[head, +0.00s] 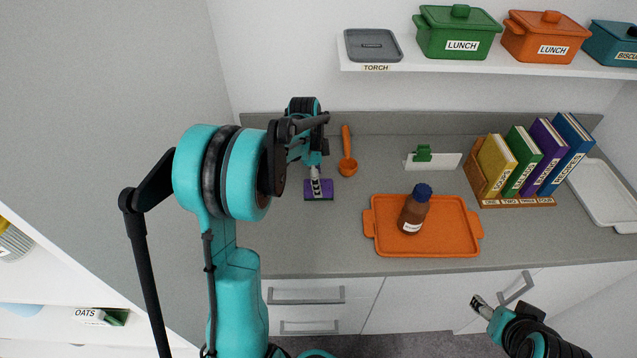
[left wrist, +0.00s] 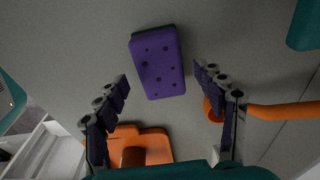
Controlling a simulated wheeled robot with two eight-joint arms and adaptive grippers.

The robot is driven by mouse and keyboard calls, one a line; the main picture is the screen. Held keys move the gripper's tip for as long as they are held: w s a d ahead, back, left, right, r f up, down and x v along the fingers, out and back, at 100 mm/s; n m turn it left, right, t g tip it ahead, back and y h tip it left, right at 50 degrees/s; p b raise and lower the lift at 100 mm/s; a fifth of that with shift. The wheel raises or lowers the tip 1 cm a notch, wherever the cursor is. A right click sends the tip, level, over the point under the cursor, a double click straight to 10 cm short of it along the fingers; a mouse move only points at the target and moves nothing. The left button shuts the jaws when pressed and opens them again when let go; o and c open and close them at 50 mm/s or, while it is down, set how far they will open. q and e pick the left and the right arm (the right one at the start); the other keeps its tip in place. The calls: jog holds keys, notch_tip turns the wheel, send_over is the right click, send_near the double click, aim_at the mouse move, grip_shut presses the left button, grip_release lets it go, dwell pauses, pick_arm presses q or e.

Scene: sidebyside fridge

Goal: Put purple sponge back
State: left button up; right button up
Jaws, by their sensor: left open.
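The purple sponge (head: 319,189) lies on the grey counter, left of the orange tray. In the left wrist view the sponge (left wrist: 158,62) shows dark spots and lies ahead of and between the spread fingers. My left gripper (head: 317,178) is directly over the sponge in the head view; in the left wrist view its two fingers (left wrist: 162,83) are apart with nothing between them touching the sponge that I can see. My right gripper (head: 480,304) is low at the right, in front of the cabinet doors and away from the counter top; its jaw state is too small to tell.
An orange scoop (head: 347,165) lies just right of the sponge. An orange tray (head: 455,238) holds a brown bottle (head: 413,212). A book rack (head: 515,201) and a white tray (head: 607,195) stand right. Labelled bins, including green (head: 457,32), sit on the shelf above.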

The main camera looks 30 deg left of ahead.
pick_arm(q)
jog(key=r, duration=0.3)
jog(key=r+p, duration=0.1)
jog(key=shift+s+a+r, duration=0.1)
jog(key=shift+s+r, duration=0.05)
jog(key=shift+s, duration=0.2)
jog(key=shift+r, duration=0.3)
jog(key=s+d+r+n+t+y, duration=0.1)
jog(key=s+d+r+n+t, duration=0.2)
jog(key=s+d+r+n, duration=0.5)
jog(key=s+d+f+n+t+b, duration=0.3)
jog(key=s+d+f, duration=0.3)
jog(key=s+d, duration=0.2)
jog(key=shift+s+n+b, duration=0.4)
jog(key=shift+s, duration=0.6)
